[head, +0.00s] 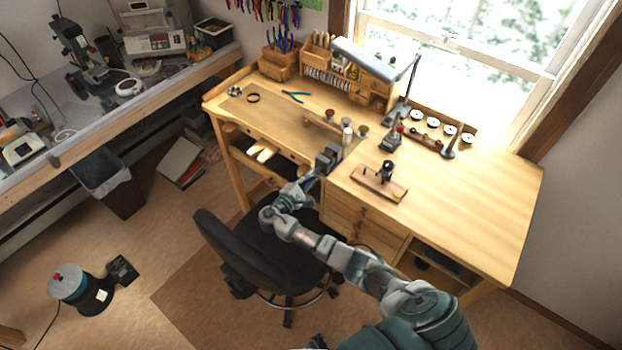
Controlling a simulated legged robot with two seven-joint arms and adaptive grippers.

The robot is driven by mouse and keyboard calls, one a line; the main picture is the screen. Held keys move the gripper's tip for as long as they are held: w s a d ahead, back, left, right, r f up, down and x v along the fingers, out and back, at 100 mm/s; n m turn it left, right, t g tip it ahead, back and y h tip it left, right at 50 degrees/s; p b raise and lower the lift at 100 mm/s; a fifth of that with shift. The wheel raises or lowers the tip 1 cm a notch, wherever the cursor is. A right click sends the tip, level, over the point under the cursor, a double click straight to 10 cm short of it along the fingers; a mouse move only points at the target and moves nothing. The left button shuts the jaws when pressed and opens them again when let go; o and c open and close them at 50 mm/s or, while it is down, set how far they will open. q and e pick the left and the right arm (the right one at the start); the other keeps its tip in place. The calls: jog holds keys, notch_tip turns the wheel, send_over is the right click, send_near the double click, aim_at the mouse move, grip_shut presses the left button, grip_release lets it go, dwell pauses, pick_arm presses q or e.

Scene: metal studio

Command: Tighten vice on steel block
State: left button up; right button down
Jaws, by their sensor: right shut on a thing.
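The vice (329,155) is a small dark grey block-like tool at the front edge of the wooden workbench (460,215). My right arm reaches up from the lower right. My right gripper (311,180) is at the front of the vice, just below and left of its jaws, shut on the vice handle. The handle itself is mostly hidden by the fingers. The steel block cannot be told apart from the vice jaws at this size. My left gripper is not in view.
A black office chair (240,255) stands under my right arm, in front of the bench. A wooden block with a dark tool (379,184) lies right of the vice. Small pots (362,131) and a desk lamp (372,62) stand behind. The bench's right part is clear.

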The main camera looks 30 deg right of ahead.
jog(key=m, duration=0.1)
jog(key=m+b, duration=0.2)
jog(key=shift+f+m, duration=0.25)
jog(key=shift+m, duration=0.15)
pick_arm(q)
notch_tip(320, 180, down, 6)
jog(key=b, duration=0.3)
pick_arm(e)
jog(key=m, duration=0.3)
jog(key=shift+f+m, duration=0.15)
jog(key=shift+m, duration=0.15)
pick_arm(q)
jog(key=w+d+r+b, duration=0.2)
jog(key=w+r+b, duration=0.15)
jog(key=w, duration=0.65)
pick_arm(e)
jog(key=m, duration=0.3)
jog(key=shift+s+f+m+b, duration=0.1)
jog(key=shift+m+b, duration=0.2)
jog(key=shift+b, duration=0.05)
jog(key=shift+m+b, duration=1.1)
jog(key=shift+b, duration=0.15)
jog(key=shift+m+b, duration=0.9)
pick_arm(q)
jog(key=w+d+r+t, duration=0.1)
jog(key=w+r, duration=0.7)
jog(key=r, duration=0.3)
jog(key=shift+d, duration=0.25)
pick_arm(e)
jog(key=shift+r, duration=0.2)
